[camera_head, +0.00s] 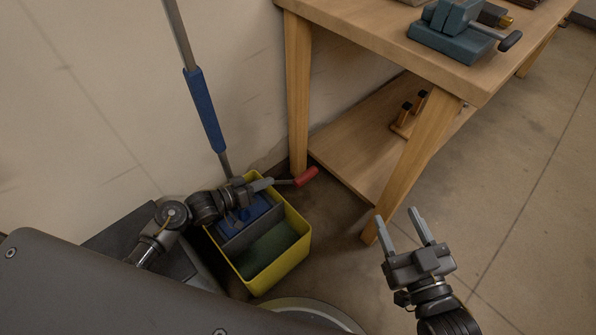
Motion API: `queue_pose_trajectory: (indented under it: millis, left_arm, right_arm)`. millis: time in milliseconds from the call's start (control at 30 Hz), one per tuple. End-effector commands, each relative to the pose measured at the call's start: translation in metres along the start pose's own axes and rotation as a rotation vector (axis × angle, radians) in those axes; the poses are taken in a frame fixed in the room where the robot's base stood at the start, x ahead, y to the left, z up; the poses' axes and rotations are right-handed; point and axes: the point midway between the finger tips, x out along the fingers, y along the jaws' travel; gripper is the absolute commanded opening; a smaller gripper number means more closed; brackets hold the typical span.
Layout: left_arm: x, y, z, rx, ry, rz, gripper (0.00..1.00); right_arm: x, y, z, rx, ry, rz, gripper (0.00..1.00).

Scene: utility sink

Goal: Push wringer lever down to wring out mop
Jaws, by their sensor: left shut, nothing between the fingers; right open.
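A yellow mop bucket (300,254) stands on the floor by the wall, with a grey divider and a dark green area inside. A blue wringer part (255,207) sits in its far-left section. The mop handle (203,108), grey with a blue grip, rises from the bucket toward the wall. The wringer lever (305,177) has a red end and sticks out to the right of the bucket's far rim. My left gripper (267,184) is shut and empty above the far rim, close to the lever; I cannot tell whether they touch. My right gripper (401,228) is open and empty, right of the bucket.
A wooden workbench (395,45) with a lower shelf (350,150) stands behind and right of the bucket. Its front leg (412,165) is between the bucket and open floor. A blue-grey vise (455,35) sits on top. The concrete floor (530,230) at right is clear.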

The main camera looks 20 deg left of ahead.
Motion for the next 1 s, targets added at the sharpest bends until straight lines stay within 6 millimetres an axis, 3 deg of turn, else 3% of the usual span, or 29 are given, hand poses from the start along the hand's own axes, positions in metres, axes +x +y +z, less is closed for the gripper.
queue_pose_trajectory:
  millis: [167,500,700,1000]
  left_arm:
    - [0.042,-0.001,0.001,0.0,0.002,0.002,0.0]
    - [0.104,-0.001,0.002,0.001,0.0,0.001,0.0]
    - [0.12,0.0,0.001,0.0,-0.001,0.0,0.0]
    - [0.124,0.0,0.0,0.0,-0.001,0.0,0.0]
  right_arm:
    - [-0.002,-0.018,-0.031,0.002,0.219,-0.056,0.55]
    - [-0.011,-0.006,-0.065,0.006,0.521,-0.021,0.55]
    - [-0.017,0.0,-0.074,0.005,0.609,-0.001,0.55]
    - [-0.018,0.001,-0.077,0.004,0.63,0.003,0.55]
